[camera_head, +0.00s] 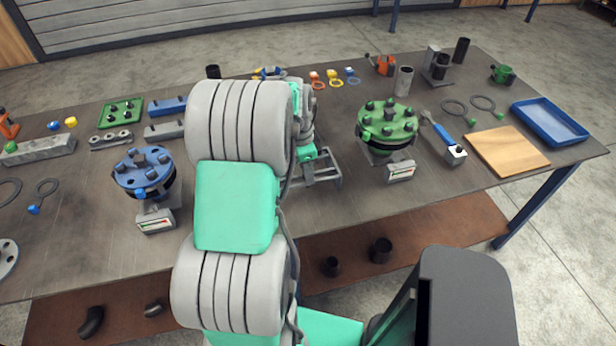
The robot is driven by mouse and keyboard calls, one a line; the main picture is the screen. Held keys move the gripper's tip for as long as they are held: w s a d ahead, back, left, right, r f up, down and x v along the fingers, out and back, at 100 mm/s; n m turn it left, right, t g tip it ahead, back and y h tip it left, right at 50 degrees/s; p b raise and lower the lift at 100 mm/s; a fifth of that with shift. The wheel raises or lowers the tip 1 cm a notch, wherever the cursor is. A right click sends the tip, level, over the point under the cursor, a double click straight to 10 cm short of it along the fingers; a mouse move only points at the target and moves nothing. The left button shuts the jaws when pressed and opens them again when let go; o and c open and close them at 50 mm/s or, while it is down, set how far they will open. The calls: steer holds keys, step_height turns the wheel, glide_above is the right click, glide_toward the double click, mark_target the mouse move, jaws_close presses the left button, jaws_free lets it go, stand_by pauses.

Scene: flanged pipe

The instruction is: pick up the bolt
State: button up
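A green flange (387,124) on a stand is right of centre, with several dark green bolts on top. A green tray (121,114) at the back left holds several small dark green pieces that look like bolts. I cannot tell which bolt is the task's one. My arm fills the middle and reaches over the table; its far wrist part shows just right of the big white joint.
A blue-handled tool (442,136), a wooden board (507,151) and a blue tray (549,122) lie at the right. Dark cylinders stand at the back. Bare tabletop (445,205) shows along the front right.

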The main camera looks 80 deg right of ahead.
jaws_close()
stand_by(0.3)
step_height(320, 180, up, 10)
steer(key=b, duration=0.2)
